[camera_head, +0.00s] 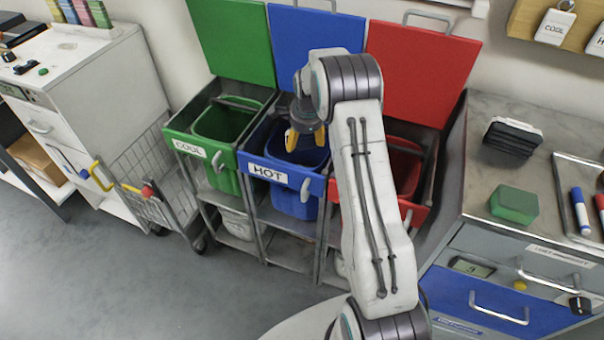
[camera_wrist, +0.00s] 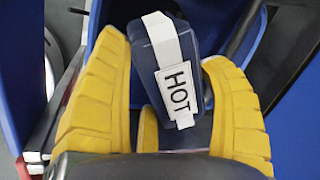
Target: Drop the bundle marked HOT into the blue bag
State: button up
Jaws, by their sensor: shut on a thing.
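The bundle marked HOT (camera_wrist: 154,60) is dark blue with a white band and a black-lettered label, seen in the wrist view. It sits between the yellow fingers of my gripper (camera_wrist: 170,75), which is shut on it. In the head view, my gripper (camera_head: 306,139) points down over the open blue bag (camera_head: 294,203). The bag hangs in the middle frame, whose front is labelled HOT. Blue walls surround the bundle in the wrist view. The bundle cannot be made out in the head view.
A green bag (camera_head: 222,178) labelled COOL hangs to the left, and a red bag (camera_head: 403,170) to the right, partly behind my arm. Their coloured lids stand raised behind. A wire basket cart (camera_head: 160,190) stands left; a grey drawer cabinet (camera_head: 515,260) stands right.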

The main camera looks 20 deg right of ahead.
jog(key=shift+f, duration=0.1)
jog(key=o, duration=1.3)
jog(key=shift+c, duration=0.2)
jog(key=v, duration=1.2)
